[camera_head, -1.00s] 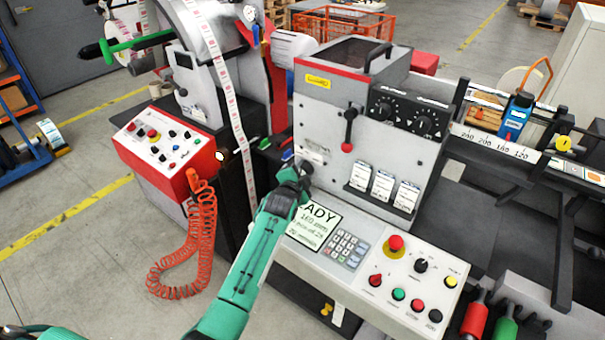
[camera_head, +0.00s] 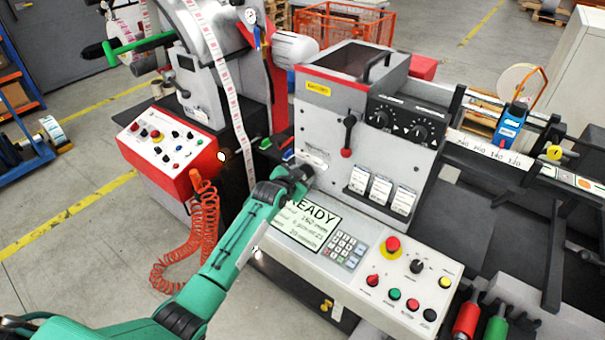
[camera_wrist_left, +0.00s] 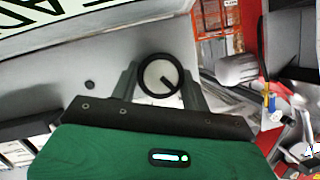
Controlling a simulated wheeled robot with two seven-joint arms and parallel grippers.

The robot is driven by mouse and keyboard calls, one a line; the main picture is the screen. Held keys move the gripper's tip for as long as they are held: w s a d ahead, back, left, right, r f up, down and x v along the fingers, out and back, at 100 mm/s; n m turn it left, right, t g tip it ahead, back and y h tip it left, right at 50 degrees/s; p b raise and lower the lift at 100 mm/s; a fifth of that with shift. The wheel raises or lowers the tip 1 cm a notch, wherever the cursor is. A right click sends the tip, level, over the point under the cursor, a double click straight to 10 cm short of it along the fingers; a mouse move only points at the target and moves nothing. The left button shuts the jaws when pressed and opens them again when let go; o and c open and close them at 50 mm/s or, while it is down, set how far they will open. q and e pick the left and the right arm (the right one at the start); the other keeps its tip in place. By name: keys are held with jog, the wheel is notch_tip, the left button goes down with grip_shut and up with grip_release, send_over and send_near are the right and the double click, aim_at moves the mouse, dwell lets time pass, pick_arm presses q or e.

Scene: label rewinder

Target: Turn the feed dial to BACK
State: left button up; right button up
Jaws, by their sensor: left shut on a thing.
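The feed dial (camera_wrist_left: 160,77) shows in the left wrist view as a round knob with a black rim, a pale face and a dark pointer mark running from its middle toward the lower right. My left gripper (camera_wrist_left: 160,88) is shut on it, one finger on each side. In the head view my left gripper (camera_head: 303,171) is at the lower left of the grey machine front (camera_head: 324,125), and it hides the dial. A small pale label plate (camera_head: 314,160) shows just above the gripper, its words too small to read. My right gripper is not in view.
The display (camera_head: 307,224) reading READY and the keypad (camera_head: 345,250) lie just below the gripper. A red-knobbed lever (camera_head: 347,152) is to its right. A label web (camera_head: 238,128) and a coiled red hose (camera_head: 186,258) are to its left.

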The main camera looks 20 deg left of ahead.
pick_arm(q)
jog(key=shift+n+h, duration=0.3)
jog(key=shift+n, duration=0.2)
jog(key=o, duration=1)
jog(key=shift+s, duration=0.1)
jog(key=shift+s+a+r, duration=0.2)
jog(key=shift+s+a, duration=0.05)
jog(key=shift+s, duration=0.35)
jog(key=shift+r+b+v, duration=0.1)
jog(key=shift+b+v, duration=0.8)
jog(key=shift+v, duration=2.2)
jog(key=shift+r+b+v, duration=0.15)
jog(key=shift+b+v, duration=0.7)
jog(key=shift+v, duration=2.2)
